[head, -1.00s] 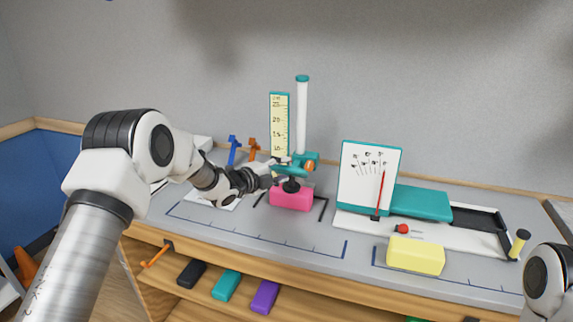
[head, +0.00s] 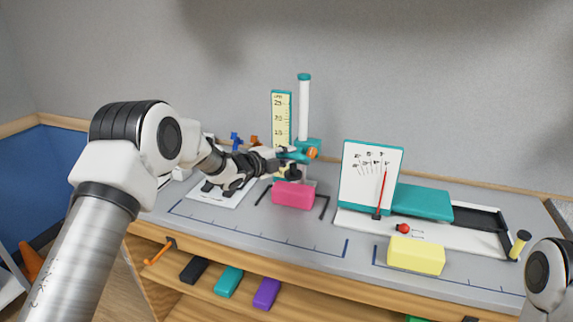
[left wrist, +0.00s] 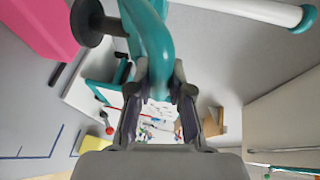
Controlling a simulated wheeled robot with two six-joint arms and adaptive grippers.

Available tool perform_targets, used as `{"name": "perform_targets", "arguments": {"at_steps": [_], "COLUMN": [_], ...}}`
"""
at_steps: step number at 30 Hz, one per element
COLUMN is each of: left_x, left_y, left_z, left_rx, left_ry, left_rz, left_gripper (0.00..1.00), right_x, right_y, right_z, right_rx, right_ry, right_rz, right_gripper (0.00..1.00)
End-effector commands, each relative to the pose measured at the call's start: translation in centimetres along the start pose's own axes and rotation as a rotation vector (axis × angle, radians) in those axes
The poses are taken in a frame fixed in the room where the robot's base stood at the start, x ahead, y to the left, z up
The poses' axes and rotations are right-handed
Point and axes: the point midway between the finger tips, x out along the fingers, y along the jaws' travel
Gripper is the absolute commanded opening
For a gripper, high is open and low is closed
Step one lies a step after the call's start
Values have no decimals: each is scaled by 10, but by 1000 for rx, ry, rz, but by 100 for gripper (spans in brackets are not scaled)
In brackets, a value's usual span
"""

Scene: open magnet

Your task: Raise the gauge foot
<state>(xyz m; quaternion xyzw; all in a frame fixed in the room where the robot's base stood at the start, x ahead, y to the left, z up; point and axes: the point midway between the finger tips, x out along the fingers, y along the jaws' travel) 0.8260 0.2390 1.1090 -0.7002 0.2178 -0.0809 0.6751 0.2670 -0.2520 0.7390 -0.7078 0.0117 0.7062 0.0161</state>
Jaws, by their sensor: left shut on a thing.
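The gauge stands at the back of the bench, with a white post (head: 303,110) and a yellow scale (head: 282,118). Its teal carriage (head: 312,145) with an orange knob (head: 313,153) sits low on the post. The dark round foot (head: 293,172) hangs from the teal arm, above the pink block (head: 293,195); a small gap seems to show. In the left wrist view the foot (left wrist: 87,22) is beside the pink block. My left gripper (head: 284,153) is shut on the teal arm (left wrist: 152,40); its fingers (left wrist: 160,92) flank it. My right gripper is out of view.
A white dial board (head: 362,185) with a red pointer and a teal cover (head: 423,203) stand to the right. A yellow block (head: 416,255) lies in front of them. Blue and orange pegs stand behind my left arm. Several coloured blocks lie on the shelf below.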

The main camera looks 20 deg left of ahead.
Motion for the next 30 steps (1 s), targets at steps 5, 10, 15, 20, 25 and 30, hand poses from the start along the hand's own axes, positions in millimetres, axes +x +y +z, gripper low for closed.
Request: {"name": "perform_targets", "arguments": {"at_steps": [5, 10, 15, 20, 25, 30], "left_x": [-11, -17, -18, -18, -17, -18], "left_y": [-66, -94, -98, -97, -96, -96], "left_z": [-4, -7, -7, -7, -7, -7], "left_rx": [3, 2, 2, 2, 1, 1], "left_ry": [-1, -1, -1, -1, -1, -1], "left_rz": [-10, -8, -7, -6, -4, -4], "left_gripper": [0, 0, 0, 0, 45, 45], "right_x": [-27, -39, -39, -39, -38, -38], "right_y": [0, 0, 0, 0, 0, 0], "right_z": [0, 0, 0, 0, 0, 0], "right_rx": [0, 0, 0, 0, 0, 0], "right_ry": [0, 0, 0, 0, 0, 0], "right_rz": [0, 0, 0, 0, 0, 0], "right_gripper": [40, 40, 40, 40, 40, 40]}}
